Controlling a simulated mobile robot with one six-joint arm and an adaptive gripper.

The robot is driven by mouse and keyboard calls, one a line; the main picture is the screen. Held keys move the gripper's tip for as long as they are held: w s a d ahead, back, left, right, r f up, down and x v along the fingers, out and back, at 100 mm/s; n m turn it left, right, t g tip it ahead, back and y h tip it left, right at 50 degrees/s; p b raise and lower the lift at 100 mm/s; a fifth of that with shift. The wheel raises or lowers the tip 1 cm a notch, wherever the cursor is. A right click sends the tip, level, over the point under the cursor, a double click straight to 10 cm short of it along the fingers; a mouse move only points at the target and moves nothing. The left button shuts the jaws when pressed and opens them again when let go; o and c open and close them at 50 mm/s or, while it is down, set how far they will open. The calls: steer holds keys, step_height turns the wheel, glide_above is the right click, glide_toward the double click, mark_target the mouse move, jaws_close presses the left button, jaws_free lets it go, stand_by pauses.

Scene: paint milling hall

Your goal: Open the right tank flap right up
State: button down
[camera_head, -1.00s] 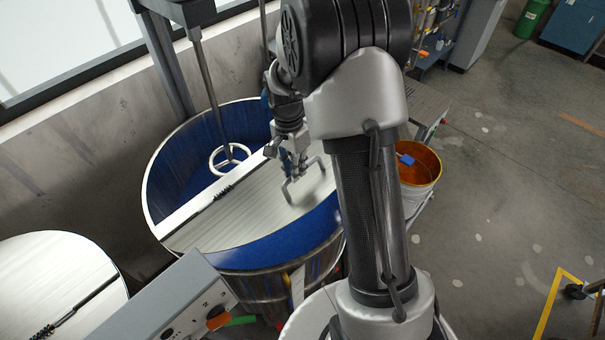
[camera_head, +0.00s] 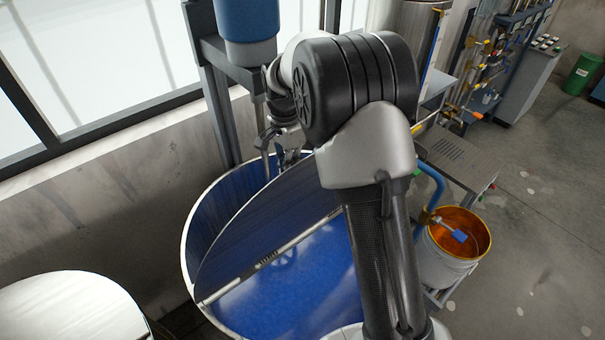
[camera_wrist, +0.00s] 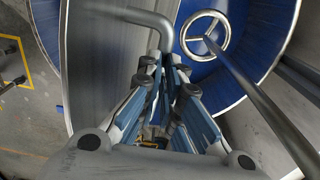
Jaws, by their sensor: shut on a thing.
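The right tank (camera_head: 190,250) is a round metal vat with a blue inside and blue paint at the bottom. Its grey half-round flap (camera_head: 255,225) is swung up on the hinge bar (camera_head: 275,256) and stands steeply tilted, its lower edge along the bar. My gripper (camera_head: 285,160) is at the flap's upper edge, partly hidden by my arm. In the wrist view my gripper (camera_wrist: 165,65) is shut on the bent metal handle (camera_wrist: 135,16) of the flap. The flap's grey surface (camera_wrist: 105,60) lies left of the fingers there.
A stirrer with a blue motor (camera_head: 248,25) stands over the tank, close to my gripper. Its ring (camera_wrist: 204,36) and shaft (camera_wrist: 255,100) show right of the fingers. An orange-lined bucket (camera_head: 450,262) stands right. Another lidded tank (camera_head: 70,305) is lower left; window and wall are behind.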

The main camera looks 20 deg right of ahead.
steer(key=shift+w+a+f+g, duration=0.15)
steer(key=shift+w+f, duration=0.05)
steer(key=shift+f, duration=0.35)
steer(key=shift+w+a+f+g, duration=0.1)
steer(key=shift+w+f, duration=0.15)
steer(key=shift+f, duration=0.25)
steer(key=shift+w+a+f+g, duration=0.15)
steer(key=shift+w+f, duration=0.05)
steer(key=shift+f, duration=0.35)
steer(key=c, duration=2.3)
jaws_free()
steer(key=o, duration=0.7)
steer(key=shift+w+d+p, duration=0.15)
steer(key=shift+w+p, duration=0.15)
steer(key=shift+r, duration=0.1)
step_height(320, 180, up, 12)
steer(key=w, duration=0.1)
steer(key=shift+a, duration=0.2)
